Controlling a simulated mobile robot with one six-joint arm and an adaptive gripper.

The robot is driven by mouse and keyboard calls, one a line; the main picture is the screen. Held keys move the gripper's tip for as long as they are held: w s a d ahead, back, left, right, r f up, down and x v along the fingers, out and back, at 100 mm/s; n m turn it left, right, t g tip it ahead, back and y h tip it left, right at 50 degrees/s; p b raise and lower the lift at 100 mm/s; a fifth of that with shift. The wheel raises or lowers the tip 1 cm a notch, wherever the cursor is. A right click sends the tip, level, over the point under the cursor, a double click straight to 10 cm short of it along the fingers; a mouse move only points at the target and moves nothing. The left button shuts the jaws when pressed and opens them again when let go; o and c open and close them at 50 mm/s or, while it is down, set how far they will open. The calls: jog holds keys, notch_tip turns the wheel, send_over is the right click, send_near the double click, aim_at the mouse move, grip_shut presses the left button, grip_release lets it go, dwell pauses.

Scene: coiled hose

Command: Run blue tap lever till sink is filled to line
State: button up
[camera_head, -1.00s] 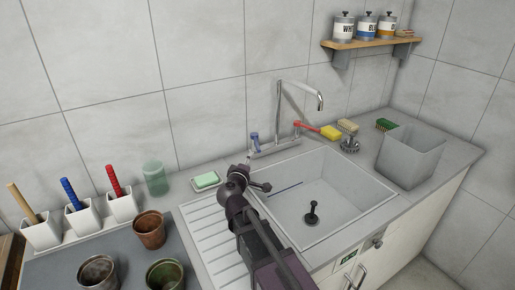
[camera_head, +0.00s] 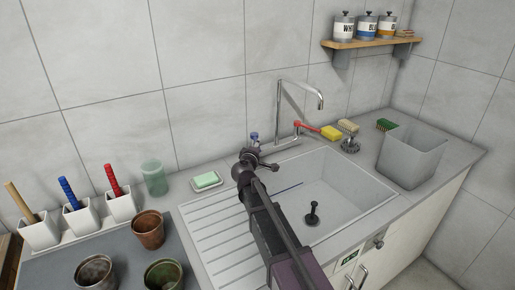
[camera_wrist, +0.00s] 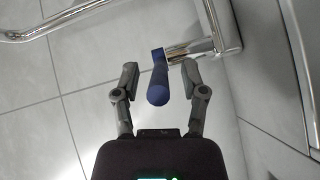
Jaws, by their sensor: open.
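The blue tap lever (camera_wrist: 158,84) lies between the open fingers of my gripper (camera_wrist: 160,78) in the wrist view, with a gap on both sides. In the head view the blue lever (camera_head: 254,136) shows just above my gripper (camera_head: 252,157), which partly hides the tap base. The chrome tap (camera_head: 300,84) arches over the sink (camera_head: 345,180). A dark line (camera_head: 289,186) marks the sink's inner wall, partly behind my arm. A black plug (camera_head: 312,213) stands upright at the sink bottom. I see no water in the sink.
A red tap lever (camera_head: 306,125) is right of the blue one, near a yellow sponge (camera_head: 331,132). Green soap (camera_head: 206,179) sits left of my gripper. A grey bin (camera_head: 410,157) stands right of the sink. Several cups and brushes are at left.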

grip_shut()
jog(key=shift+w+d, duration=0.1)
jog(key=shift+d, duration=0.05)
dwell(0.4)
